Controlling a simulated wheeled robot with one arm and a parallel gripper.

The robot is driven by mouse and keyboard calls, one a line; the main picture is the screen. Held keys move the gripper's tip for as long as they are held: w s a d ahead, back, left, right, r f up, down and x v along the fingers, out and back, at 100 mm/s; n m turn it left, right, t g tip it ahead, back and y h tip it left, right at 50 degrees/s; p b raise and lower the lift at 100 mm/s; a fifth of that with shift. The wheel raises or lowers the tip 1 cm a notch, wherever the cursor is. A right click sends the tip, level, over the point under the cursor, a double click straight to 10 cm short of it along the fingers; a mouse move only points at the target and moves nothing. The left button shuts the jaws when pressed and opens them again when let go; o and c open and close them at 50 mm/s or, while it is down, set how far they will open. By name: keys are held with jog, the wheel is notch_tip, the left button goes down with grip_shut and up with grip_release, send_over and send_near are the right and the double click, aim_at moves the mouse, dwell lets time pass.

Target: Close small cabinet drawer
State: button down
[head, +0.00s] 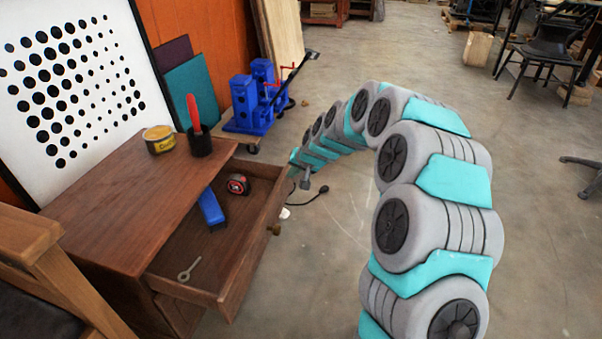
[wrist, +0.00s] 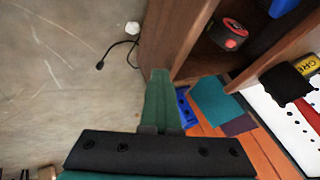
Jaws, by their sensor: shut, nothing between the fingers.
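The small brown wooden cabinet (head: 110,190) stands at left in the head view. Its top drawer (head: 252,258) is pulled well out, with a round knob (head: 274,230) on its front. Inside lie a red-and-black tape measure (head: 238,184), a blue object (head: 211,208) and a metal eye bolt (head: 189,269). In the wrist view, my gripper (wrist: 160,76) is shut and empty, its green fingers pointing at the edge of the drawer front (wrist: 178,35). I cannot tell whether they touch. In the head view my arm reaches past the drawer's far corner, and the fingertips are not clearly visible.
Blue machines (head: 247,105) stand behind the drawer. A wooden chair (head: 40,255) is at near left. The concrete floor at right is largely clear.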

jog(key=w+a+p, duration=0.1)
jog(key=a, duration=0.4)
jog(key=w+a+p, duration=0.1)
jog(key=w+a, duration=0.1)
jog(key=a, duration=0.3)
jog(key=w+a+p, duration=0.1)
jog(key=w+a, duration=0.1)
jog(key=a, duration=0.3)
jog(key=shift+w+a+p, duration=0.1)
jog(key=shift+w+p, duration=0.1)
jog(key=shift+p, duration=0.2)
